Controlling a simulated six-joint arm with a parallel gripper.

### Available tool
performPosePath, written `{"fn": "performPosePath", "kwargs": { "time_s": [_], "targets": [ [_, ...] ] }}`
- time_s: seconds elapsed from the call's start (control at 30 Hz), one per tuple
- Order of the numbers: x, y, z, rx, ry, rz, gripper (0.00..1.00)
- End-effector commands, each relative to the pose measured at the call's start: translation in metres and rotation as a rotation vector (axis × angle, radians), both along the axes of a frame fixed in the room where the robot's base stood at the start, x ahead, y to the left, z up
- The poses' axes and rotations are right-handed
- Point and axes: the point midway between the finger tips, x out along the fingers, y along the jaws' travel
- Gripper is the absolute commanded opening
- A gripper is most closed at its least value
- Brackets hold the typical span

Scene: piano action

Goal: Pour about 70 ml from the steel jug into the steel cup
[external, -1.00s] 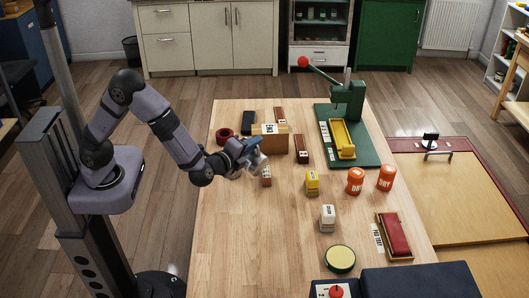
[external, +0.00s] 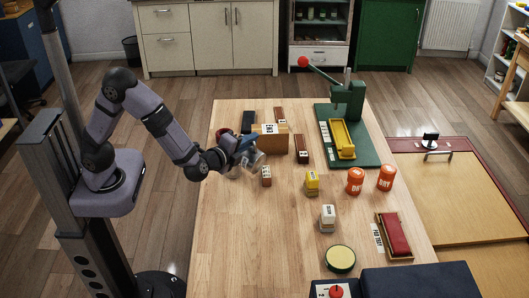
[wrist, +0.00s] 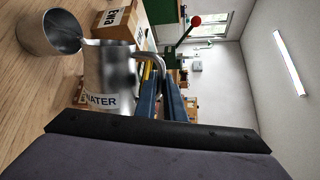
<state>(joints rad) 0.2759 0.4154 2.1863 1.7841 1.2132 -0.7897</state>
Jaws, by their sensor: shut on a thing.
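My gripper (external: 246,146) is shut on the handle of the steel jug (external: 259,159), above the left part of the table. The wrist view is rolled sideways and shows the blue fingers (wrist: 163,100) at the handle. There the jug (wrist: 108,72), labelled WATER, is strongly tipped, its spout towards the steel cup (wrist: 50,33). The cup is close by the spout, its open mouth in view. A pale streak shows between spout and cup; I cannot tell whether it is water or the lip. In the external view the cup is mostly hidden by the gripper.
A cardboard box (external: 270,141) stands just behind the jug, and a small labelled block (external: 266,176) in front of it. A dark red ring (external: 222,133) lies at the left edge. The green press (external: 347,105) stands farther right. The front left table is clear.

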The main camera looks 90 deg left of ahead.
Motion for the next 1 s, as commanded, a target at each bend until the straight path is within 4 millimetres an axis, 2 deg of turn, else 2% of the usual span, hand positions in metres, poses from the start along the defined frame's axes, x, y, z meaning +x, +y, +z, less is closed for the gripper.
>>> {"fn": "performPosePath", "kwargs": {
  "time_s": [0.2,0.5,1.0],
  "targets": [
    [0.0,0.0,0.002,-0.001,-0.002,-0.001,0.0],
    [0.027,-0.022,-0.008,0.14,0.17,-0.002,0.0],
    [0.036,-0.029,-0.009,0.234,0.287,-0.002,0.0]
  ]
}}
